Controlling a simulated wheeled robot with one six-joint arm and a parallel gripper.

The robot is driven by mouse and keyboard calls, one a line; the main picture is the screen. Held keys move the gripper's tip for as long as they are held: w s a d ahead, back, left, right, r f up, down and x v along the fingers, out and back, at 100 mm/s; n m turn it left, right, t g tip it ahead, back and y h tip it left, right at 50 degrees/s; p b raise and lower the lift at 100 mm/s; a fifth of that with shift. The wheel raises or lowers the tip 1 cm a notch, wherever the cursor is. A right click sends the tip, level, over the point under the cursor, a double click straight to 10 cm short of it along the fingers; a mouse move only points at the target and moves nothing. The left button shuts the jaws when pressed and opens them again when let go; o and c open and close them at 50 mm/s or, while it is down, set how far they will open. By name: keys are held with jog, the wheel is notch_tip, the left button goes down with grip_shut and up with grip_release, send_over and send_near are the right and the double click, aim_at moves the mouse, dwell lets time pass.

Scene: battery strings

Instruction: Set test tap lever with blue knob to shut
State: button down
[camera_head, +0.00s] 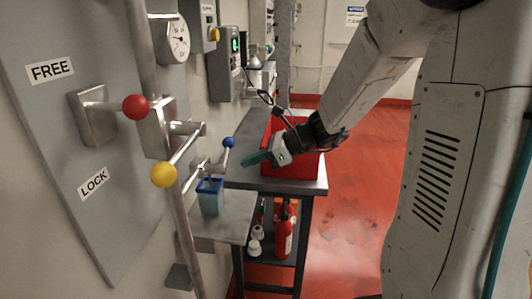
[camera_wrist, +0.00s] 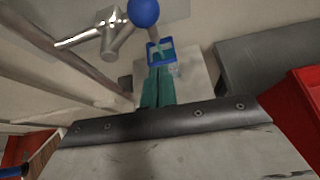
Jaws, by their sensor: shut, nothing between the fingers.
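The test tap lever with its blue knob (camera_head: 229,142) stands up from a small metal tap (camera_head: 203,167) on the wall side. In the wrist view the blue knob (camera_wrist: 143,12) is at the top, with the silver tap body (camera_wrist: 110,38) to its left. A blue-rimmed cup (camera_head: 209,186) sits below the tap on a small shelf. My gripper (camera_head: 248,161), with teal fingers, is shut and empty, to the right of the lever and a little below the knob. In the wrist view the fingertips (camera_wrist: 158,72) overlap the picture of the cup (camera_wrist: 161,50); contact cannot be told.
A red-knobbed lever (camera_head: 135,107) and a yellow-knobbed lever (camera_head: 163,175) stand at the left by a vertical pipe. A red bin (camera_head: 307,163) sits on the bench behind my gripper. A red extinguisher (camera_head: 284,232) stands below. Red floor at right is open.

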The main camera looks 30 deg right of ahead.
jog(key=w+a+r, duration=0.2)
jog(key=shift+a+r, duration=0.3)
dwell(0.4)
